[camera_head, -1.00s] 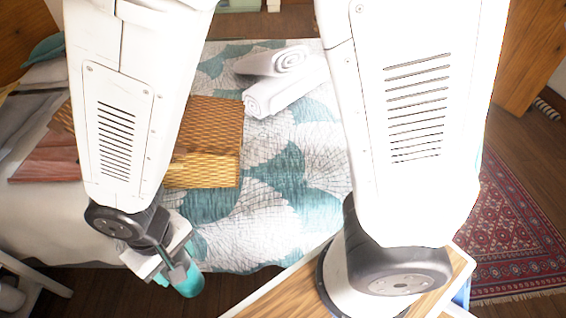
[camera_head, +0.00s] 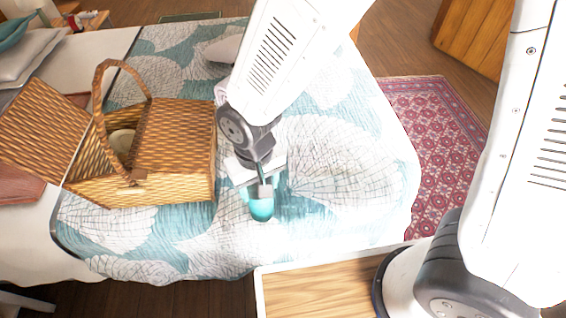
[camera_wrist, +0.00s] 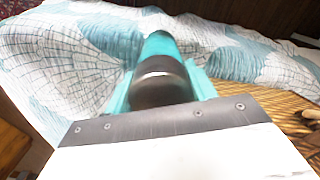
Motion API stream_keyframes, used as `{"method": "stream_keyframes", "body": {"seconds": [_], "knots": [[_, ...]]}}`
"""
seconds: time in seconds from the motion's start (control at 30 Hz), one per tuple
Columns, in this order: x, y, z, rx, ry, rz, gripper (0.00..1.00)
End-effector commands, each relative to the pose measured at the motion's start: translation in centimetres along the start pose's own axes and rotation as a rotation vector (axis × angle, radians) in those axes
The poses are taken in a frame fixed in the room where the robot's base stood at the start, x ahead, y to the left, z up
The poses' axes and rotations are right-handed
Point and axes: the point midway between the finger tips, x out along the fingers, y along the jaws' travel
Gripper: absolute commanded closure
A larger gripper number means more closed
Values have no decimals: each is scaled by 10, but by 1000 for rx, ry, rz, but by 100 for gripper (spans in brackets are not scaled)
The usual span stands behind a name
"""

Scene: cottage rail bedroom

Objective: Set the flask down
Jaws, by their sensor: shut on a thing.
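The flask (camera_head: 261,208) is teal with a dark grey part. My gripper (camera_head: 259,190) is shut on it, over the patterned bed cover just right of the wicker basket in the head view. In the wrist view the flask (camera_wrist: 160,72) lies between the teal fingers of my gripper (camera_wrist: 163,88), with its teal end pointing away from the wrist. I cannot tell whether the flask touches the bed cover. My arm hides part of the bed behind the gripper.
An open wicker basket (camera_head: 175,140) with a tall handle stands on the bed (camera_head: 330,160); something pale is inside. The cover right of the gripper is clear. A wooden tabletop (camera_head: 315,290) is at the front, and a red rug (camera_head: 440,140) lies on the right.

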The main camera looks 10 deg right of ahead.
Motion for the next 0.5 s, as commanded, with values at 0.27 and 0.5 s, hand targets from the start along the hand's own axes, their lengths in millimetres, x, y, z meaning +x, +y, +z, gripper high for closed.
{"method": "stream_keyframes", "body": {"seconds": [0.27,0.5], "knots": [[7,52,-52,6,1,0,99],[9,73,-74,1,1,0,99]]}}
